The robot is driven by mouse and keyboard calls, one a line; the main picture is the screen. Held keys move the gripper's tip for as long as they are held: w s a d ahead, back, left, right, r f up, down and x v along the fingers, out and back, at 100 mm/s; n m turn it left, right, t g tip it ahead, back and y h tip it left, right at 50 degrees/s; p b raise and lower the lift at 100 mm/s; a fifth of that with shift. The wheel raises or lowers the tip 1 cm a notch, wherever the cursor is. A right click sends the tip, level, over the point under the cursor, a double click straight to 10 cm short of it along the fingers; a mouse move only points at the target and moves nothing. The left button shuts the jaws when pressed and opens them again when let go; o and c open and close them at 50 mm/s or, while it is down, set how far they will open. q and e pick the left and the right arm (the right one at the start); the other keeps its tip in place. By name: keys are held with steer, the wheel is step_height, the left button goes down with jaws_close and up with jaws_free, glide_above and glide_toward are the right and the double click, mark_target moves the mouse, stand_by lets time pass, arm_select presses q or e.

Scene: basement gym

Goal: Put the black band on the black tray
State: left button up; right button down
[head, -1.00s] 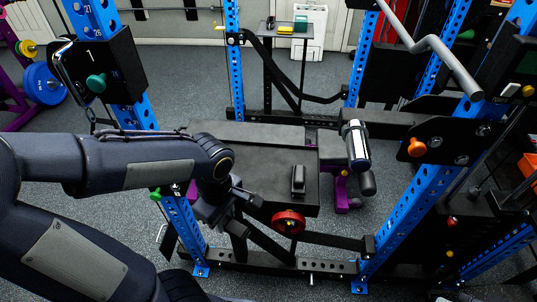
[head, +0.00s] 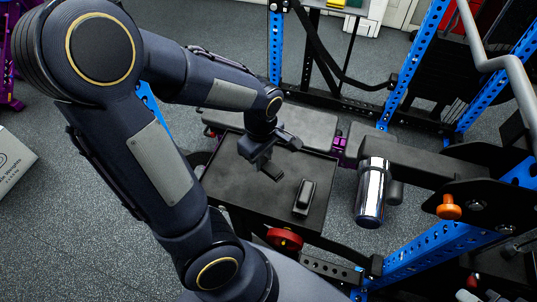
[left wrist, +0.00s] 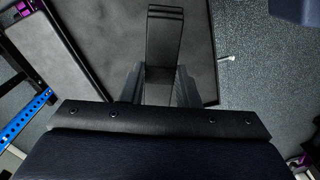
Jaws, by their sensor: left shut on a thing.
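The black tray (head: 225,185) is a flat dark square with a thin rim, in the middle of the head view. It also shows in the left wrist view (left wrist: 110,50). My left gripper (head: 268,165) is over the tray. Its fingers (left wrist: 160,88) are shut on a black strip-like thing (left wrist: 164,40), which looks like the black band. My right gripper is not in view.
A dark grey bench pad (head: 300,130) lies behind the tray. Blue rack posts (head: 415,55), a chrome cylinder (head: 371,190) and an orange knob (head: 448,207) are to the right.

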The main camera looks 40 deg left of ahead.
arm_select(q)
steer(key=w+a+f, duration=0.1)
steer(key=w+f, duration=0.1)
steer(key=w+a+f, duration=0.2)
steer(key=w+f, duration=0.1)
steer(key=w+a+f, duration=0.1)
steer(key=w+f, duration=0.1)
steer(key=shift+w+a+f, duration=0.2)
steer(key=shift+a, duration=0.2)
steer(key=shift+w+f+p, duration=0.1)
steer(key=shift+f+p, duration=0.2)
steer(key=shift+f, duration=1.4)
steer(key=shift+f, duration=0.25)
steer(key=o, duration=1)
steer(key=shift+r, duration=0.1)
